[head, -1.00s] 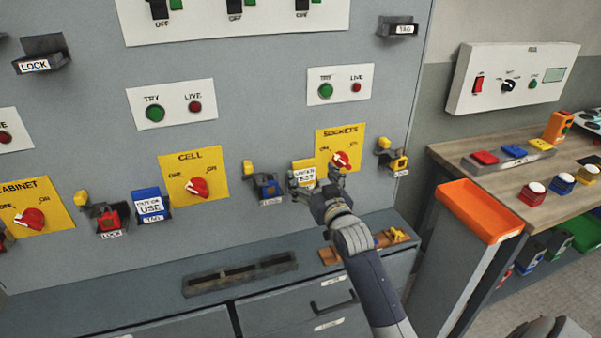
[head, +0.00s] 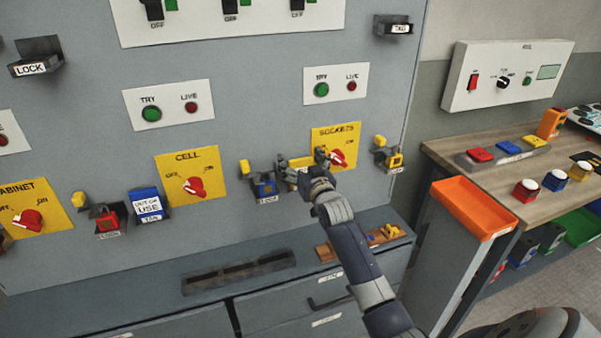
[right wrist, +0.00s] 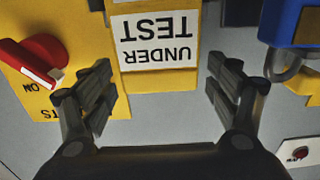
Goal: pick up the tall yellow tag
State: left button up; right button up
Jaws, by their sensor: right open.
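The tall yellow tag (right wrist: 155,82) with a white "UNDER TEST" label hangs at the panel. In the right wrist view it appears upside down between the fingers. My right gripper (right wrist: 160,85) is open, with one finger on each side of the tag and visible gaps to both. In the head view the right gripper (head: 302,167) is at the panel, left of the sockets switch, and hides most of the tag. I cannot tell how far the fingertips reach along the tag's depth. My left gripper is in neither view.
The yellow sockets plate (head: 322,133) with its red knob is close on the right. A blue padlock (head: 265,186) hangs on the left. A yellow padlock (head: 394,160) hangs farther right. A cabinet ledge (head: 150,275) lies below, and an orange tray (head: 474,208) stands at right.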

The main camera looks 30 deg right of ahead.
jog(key=c, duration=1)
jog(key=shift+r, duration=0.1)
